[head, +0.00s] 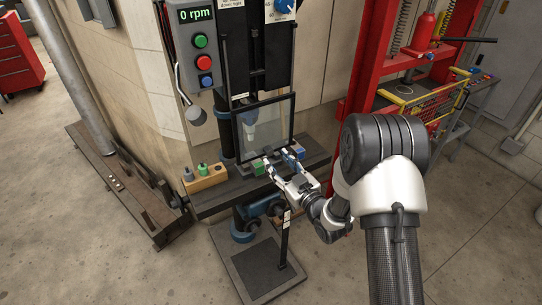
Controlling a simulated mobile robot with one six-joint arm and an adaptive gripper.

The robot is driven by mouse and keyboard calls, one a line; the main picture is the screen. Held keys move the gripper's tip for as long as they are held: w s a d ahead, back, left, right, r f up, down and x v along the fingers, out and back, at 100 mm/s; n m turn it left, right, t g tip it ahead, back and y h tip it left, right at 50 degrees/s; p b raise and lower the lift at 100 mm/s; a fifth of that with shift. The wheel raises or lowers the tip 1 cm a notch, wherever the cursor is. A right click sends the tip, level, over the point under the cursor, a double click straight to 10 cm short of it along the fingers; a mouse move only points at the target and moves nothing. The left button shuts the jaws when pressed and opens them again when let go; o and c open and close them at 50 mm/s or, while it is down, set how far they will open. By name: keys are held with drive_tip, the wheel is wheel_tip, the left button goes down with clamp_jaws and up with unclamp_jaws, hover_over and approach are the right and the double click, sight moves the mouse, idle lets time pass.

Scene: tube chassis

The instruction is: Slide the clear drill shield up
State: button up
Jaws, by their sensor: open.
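The clear drill shield (266,122) is a see-through pane in a dark frame on the front of the drill press. It stands upright low over the drill table (222,199), with the chuck visible behind it. My gripper (279,165) is open at the shield's lower edge, its fingers pointing up toward it. I cannot tell whether the fingers touch the frame or are around it. The rpm display (197,16) reads 0 rpm.
A wooden block with small bits (205,178) sits on the table's left end. Green and red blocks (259,167) lie near my fingers. A red press frame (372,60) stands close on the right. A lever with a grey knob (195,115) hangs at left.

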sight(271, 154)
drive_tip(key=x, duration=0.5)
drive_tip(key=shift+w+a+b, duration=0.1)
drive_tip(key=shift+b, duration=0.2)
drive_tip(key=shift+c, duration=0.5)
clamp_jaws()
